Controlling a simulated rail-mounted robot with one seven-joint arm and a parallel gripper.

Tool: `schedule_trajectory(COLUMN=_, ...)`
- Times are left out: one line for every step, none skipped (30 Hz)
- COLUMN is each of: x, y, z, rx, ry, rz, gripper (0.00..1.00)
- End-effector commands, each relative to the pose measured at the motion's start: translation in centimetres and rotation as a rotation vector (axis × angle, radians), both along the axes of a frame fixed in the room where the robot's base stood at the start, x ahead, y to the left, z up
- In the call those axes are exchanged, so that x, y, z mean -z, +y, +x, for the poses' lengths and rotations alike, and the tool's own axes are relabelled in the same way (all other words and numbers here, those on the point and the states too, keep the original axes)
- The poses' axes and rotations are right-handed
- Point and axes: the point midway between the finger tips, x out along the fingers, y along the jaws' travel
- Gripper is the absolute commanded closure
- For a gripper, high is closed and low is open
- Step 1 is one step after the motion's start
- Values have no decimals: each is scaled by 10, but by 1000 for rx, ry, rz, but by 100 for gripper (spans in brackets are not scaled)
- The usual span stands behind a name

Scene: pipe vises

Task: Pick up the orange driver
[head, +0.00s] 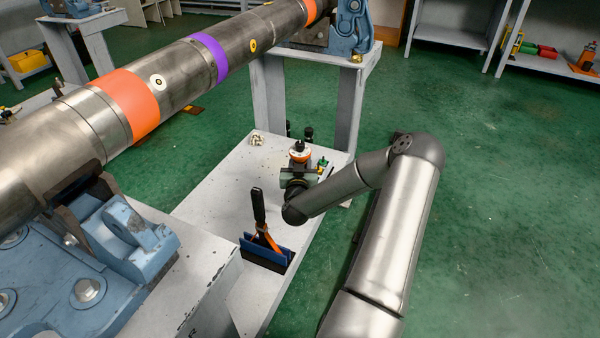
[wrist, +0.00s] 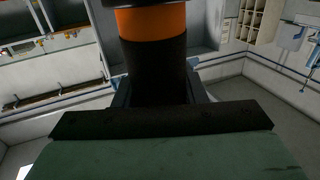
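In the wrist view the orange driver (wrist: 152,24) is upright and close, an orange band above a thick black section. My gripper (head: 298,174) is at the driver over the white bench. In the wrist view my gripper (wrist: 160,95) has a finger close against each side of the black section, with no clear gap. The contact itself is mostly hidden behind the driver.
A blue holder (head: 266,253) with a black-handled orange tool (head: 260,215) stands on the white bench (head: 215,190). Small black and green items lie behind my gripper. A large banded pipe (head: 180,75) in blue vises crosses above left. Green floor is free to the right.

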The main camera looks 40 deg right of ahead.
Motion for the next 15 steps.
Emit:
schedule_trajectory(x=-2, y=0, z=1, rx=0, ry=-3, rz=-3, gripper=99)
schedule_trajectory(x=-2, y=0, z=1, rx=0, ry=-3, rz=-3, gripper=99)
schedule_trajectory(x=-2, y=0, z=1, rx=0, ry=-3, rz=-3, gripper=99)
schedule_trajectory(x=-2, y=0, z=0, rx=0, ry=-3, rz=-3, gripper=99)
schedule_trajectory(x=-2, y=0, z=0, rx=0, ry=-3, rz=-3, gripper=99)
schedule_trajectory(x=-2, y=0, z=0, rx=0, ry=-3, rz=-3, gripper=99)
schedule_trajectory(x=-2, y=0, z=0, rx=0, ry=-3, rz=-3, gripper=99)
schedule_trajectory(x=-3, y=0, z=0, rx=0, ry=-3, rz=-3, gripper=99)
schedule_trajectory(x=-5, y=0, z=1, rx=0, ry=-4, rz=-3, gripper=99)
schedule_trajectory(x=-6, y=0, z=1, rx=0, ry=-4, rz=-3, gripper=99)
schedule_trajectory(x=-8, y=0, z=1, rx=-1, ry=-4, rz=-3, gripper=99)
schedule_trajectory(x=-11, y=0, z=1, rx=-1, ry=-4, rz=-3, gripper=99)
schedule_trajectory(x=-14, y=0, z=1, rx=-1, ry=-4, rz=-3, gripper=99)
schedule_trajectory(x=-17, y=0, z=1, rx=-1, ry=-4, rz=-3, gripper=99)
schedule_trajectory(x=-22, y=0, z=1, rx=-1, ry=-4, rz=-3, gripper=99)
